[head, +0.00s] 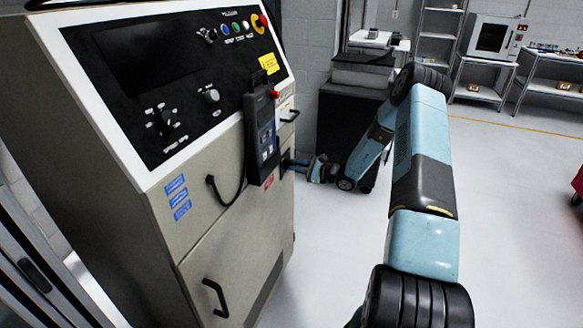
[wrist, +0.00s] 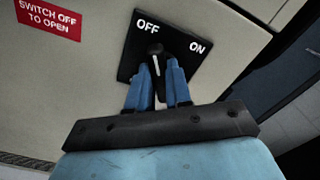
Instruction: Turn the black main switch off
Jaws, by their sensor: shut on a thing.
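The black main switch (wrist: 156,49) sits on a black plate (wrist: 128,68) marked OFF and ON, on the beige cabinet (wrist: 75,75). Its handle carries a white line and points up in the wrist view, between the two words and nearer to OFF. My gripper (wrist: 158,75) has its blue fingers on both sides of the handle and is shut on it. In the head view my gripper (head: 289,163) reaches the cabinet's right side, and the switch is hidden there.
A hand pendant (head: 261,135) hangs on the cabinet front with a looped cable (head: 226,203). A red "switch off to open" label (wrist: 48,18) is left of the switch plate. A dark cabinet (head: 345,130) stands behind my arm.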

